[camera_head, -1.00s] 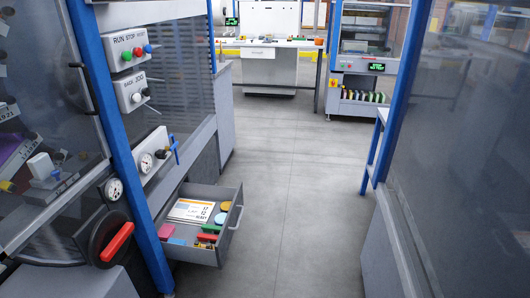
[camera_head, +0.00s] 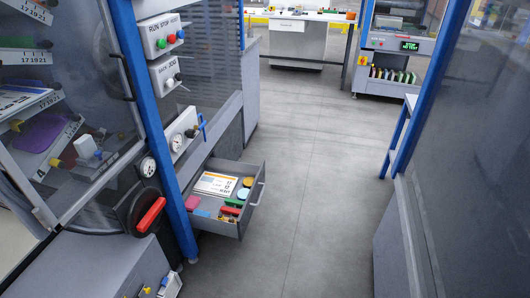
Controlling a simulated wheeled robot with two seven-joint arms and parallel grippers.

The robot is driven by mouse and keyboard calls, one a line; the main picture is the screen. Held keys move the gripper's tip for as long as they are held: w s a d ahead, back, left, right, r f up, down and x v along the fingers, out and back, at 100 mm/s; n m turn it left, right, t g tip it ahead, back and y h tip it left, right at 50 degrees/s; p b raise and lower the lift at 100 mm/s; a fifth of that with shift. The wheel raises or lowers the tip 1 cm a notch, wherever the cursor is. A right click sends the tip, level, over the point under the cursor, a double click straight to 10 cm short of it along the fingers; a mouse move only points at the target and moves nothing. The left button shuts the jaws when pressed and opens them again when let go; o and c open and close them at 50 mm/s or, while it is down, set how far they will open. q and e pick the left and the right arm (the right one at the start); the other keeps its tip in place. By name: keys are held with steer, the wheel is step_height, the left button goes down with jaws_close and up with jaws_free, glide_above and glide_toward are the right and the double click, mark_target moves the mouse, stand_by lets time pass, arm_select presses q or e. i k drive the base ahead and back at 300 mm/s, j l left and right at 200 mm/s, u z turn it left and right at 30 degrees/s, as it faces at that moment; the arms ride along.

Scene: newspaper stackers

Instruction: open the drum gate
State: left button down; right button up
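A framed clear panel, which looks like the drum gate (camera_head: 88,62), stands at the left of the head view. It looks shut. A dark bar handle (camera_head: 126,78) runs along its right side, close to a blue post. Behind the panel are tilted trays with number labels (camera_head: 35,98), a purple item (camera_head: 42,133) and a white block (camera_head: 86,147). A red lever on a black round switch (camera_head: 151,214) sits low beside the blue post. Neither of my grippers is in view.
A RUN/STOP button box (camera_head: 160,37) and a JOG box (camera_head: 165,72) are on the machine. An open drawer (camera_head: 250,208) juts into the aisle. A dark panel (camera_head: 480,170) stands at the right. The grey floor (camera_head: 310,180) between is clear.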

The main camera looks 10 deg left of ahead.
mark_target(44, 215)
steer(key=u, duration=1.3)
